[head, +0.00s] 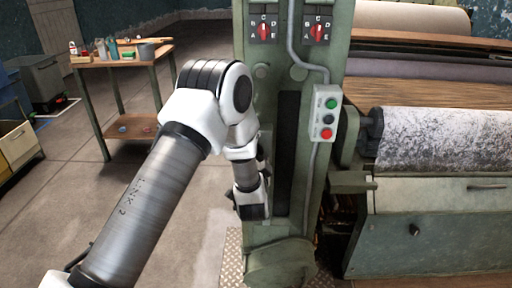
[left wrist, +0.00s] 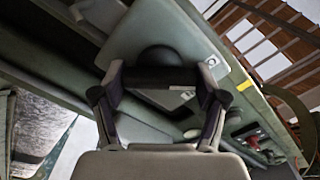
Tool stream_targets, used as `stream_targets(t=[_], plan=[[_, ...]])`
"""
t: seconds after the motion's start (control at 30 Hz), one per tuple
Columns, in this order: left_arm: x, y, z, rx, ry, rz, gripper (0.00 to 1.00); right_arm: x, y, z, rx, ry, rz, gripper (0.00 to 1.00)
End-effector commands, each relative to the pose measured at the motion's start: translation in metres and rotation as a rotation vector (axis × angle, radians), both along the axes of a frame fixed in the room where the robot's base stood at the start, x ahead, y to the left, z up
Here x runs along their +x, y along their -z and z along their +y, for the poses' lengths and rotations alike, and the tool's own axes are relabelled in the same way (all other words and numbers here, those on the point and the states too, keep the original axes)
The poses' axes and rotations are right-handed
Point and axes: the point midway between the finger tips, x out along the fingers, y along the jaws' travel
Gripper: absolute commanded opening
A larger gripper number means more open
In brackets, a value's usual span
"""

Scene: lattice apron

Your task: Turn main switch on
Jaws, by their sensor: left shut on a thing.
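The main switch appears in the left wrist view as a pale grey-green box (left wrist: 137,32) with a dark rounded knob (left wrist: 160,57) and a dark bar-shaped handle (left wrist: 158,77). My left gripper (left wrist: 160,88) has its two fingers on either side of this handle and is shut on it. In the head view my left arm reaches down to the left side of the green machine column (head: 305,190). The switch and fingertips are hidden there behind my wrist. I cannot tell the switch's on or off position. My right gripper is in neither view.
Two red rotary selectors (head: 264,31) (head: 317,32) and a push-button box (head: 325,112) sit on the column's front. A roller machine (head: 445,140) stands at right. A workbench (head: 125,60) with tools stands back left. The floor left of the column is clear.

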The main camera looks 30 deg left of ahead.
Motion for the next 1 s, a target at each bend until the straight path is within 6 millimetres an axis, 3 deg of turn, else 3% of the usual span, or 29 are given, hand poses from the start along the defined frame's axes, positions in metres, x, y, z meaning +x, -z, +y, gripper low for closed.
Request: stream_targets(t=[0.03,0.5,1.0], plan=[[0.0,-0.005,0.0,0.035,0.001,0.021,0.38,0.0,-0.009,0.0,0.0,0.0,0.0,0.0],[0.001,-0.002,-0.001,0.401,0.0,0.245,0.38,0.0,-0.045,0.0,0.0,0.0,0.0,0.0],[0.001,0.001,-0.001,0.601,0.001,0.368,0.38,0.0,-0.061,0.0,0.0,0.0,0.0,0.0]])
